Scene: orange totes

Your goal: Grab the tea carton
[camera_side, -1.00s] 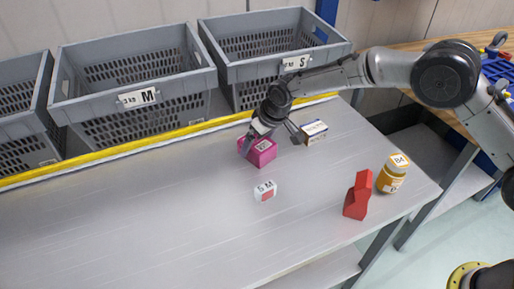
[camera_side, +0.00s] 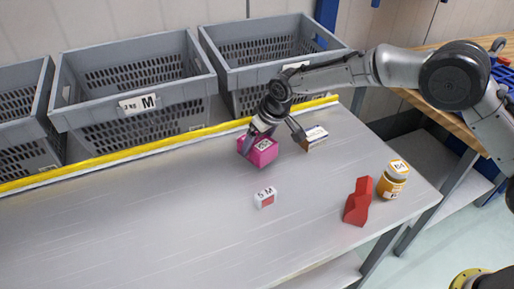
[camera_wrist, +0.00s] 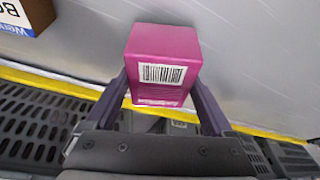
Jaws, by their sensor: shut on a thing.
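The tea carton is a magenta box (camera_side: 262,152) with a white barcode label, near the back of the grey table. It also fills the middle of the wrist view (camera_wrist: 165,62), barcode facing the camera. My gripper (camera_side: 257,140) is around the carton, with one finger on each side, and is shut on it. In the wrist view my gripper (camera_wrist: 160,95) shows both dark fingers against the carton's sides. I cannot tell whether the carton is clear of the table.
A small white-and-blue box (camera_side: 314,137) stands close right of my gripper. Grey crates (camera_side: 135,78) line the back behind a yellow edge (camera_side: 120,154). The left table is clear.

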